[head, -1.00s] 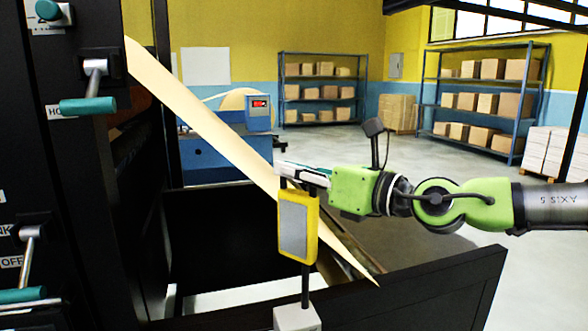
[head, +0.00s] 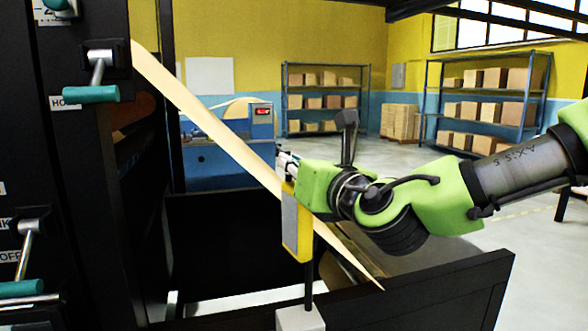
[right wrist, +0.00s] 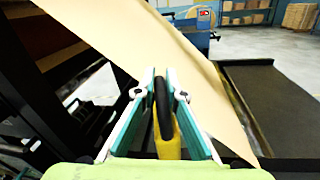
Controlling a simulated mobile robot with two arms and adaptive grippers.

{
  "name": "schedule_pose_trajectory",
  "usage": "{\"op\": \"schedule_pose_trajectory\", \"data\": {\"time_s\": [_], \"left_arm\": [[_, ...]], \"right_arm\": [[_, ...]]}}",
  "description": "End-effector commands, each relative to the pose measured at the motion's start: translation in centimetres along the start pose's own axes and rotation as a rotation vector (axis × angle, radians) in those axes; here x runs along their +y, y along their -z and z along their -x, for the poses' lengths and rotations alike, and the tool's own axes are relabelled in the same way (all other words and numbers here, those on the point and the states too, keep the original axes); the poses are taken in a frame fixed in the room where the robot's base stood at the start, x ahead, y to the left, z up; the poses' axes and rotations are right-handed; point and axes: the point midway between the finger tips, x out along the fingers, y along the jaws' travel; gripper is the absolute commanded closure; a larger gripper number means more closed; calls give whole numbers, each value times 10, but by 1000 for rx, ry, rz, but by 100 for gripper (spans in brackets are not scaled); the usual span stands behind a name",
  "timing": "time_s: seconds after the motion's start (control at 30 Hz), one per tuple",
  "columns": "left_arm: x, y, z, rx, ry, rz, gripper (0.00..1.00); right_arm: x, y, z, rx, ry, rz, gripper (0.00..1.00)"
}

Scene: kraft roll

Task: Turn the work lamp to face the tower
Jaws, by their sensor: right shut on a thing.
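The work lamp (head: 305,232) is a yellow frame with a grey panel. It stands upright on a thin black pole with a pale base block (head: 300,318). Its grey panel shows narrow and faces left in the head view, with the yellow side toward me. My right gripper (head: 284,166) is at the top of the lamp. In the right wrist view its teal-padded fingers (right wrist: 161,85) are shut on the lamp's black handle (right wrist: 163,108), with yellow below. A black tower-like machine panel (head: 75,180) with teal-handled levers stands at the left. My left gripper is not in view.
A slanting cream paper web (head: 215,130) runs close behind the lamp and gripper. A low black wall (head: 430,285) stands in front. A blue machine (head: 215,160) and shelves of boxes (head: 325,100) stand farther back. Floor at the right is open.

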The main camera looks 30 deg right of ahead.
Motion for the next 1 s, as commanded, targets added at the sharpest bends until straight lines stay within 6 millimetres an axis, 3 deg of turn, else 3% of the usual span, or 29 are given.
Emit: {"op": "schedule_pose_trajectory", "data": {"time_s": [0.4, 1.0], "left_arm": [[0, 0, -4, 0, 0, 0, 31], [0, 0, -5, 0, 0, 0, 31]], "right_arm": [[-2, -4, -4, -31, 115, -1, 100], [-2, -6, -5, -43, 156, -2, 100]]}}
